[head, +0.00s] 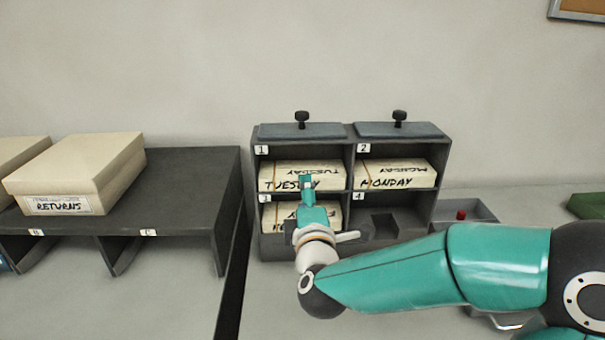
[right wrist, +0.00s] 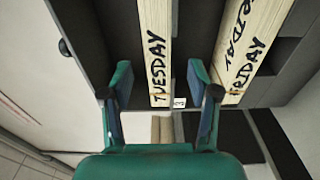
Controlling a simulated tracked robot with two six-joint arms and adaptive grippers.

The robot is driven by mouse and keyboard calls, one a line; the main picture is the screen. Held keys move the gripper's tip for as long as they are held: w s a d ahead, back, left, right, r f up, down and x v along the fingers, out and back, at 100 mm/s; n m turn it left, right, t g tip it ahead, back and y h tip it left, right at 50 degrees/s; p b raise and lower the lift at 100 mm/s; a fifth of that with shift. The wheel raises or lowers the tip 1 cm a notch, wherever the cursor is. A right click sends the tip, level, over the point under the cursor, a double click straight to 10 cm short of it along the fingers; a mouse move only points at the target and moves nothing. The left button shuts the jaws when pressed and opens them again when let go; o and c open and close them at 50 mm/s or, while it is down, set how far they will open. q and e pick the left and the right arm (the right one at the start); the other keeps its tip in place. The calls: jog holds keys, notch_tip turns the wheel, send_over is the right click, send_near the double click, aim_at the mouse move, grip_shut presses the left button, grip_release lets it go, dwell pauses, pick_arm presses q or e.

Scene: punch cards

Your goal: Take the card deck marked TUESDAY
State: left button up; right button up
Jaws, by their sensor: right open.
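The cream card deck marked TUESDAY (head: 275,177) lies in compartment 1, the upper left of a dark grey rack (head: 445,160). My right gripper (head: 307,183) is in front of this deck and hides part of its lettering. In the right wrist view the TUESDAY deck (right wrist: 153,35) shows between the two spread fingers of my open right gripper (right wrist: 158,72), with a gap to each finger. I cannot tell how far the fingertips reach along it. My left gripper is not in view.
The MONDAY deck (head: 397,176) sits in compartment 2. Below TUESDAY, the FRIDAY deck (right wrist: 243,50) lies in compartment 3, partly hidden by my arm. Compartment 4 shows no deck. A RETURNS box (head: 85,170) stands on a dark shelf (head: 190,190) at left.

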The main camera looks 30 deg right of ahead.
jog(key=p+x, duration=0.1)
jog(key=x, duration=0.7)
jog(key=shift+w+d, duration=0.15)
jog(key=shift+d, duration=0.05)
jog(key=shift+r, duration=0.1)
grip_shut()
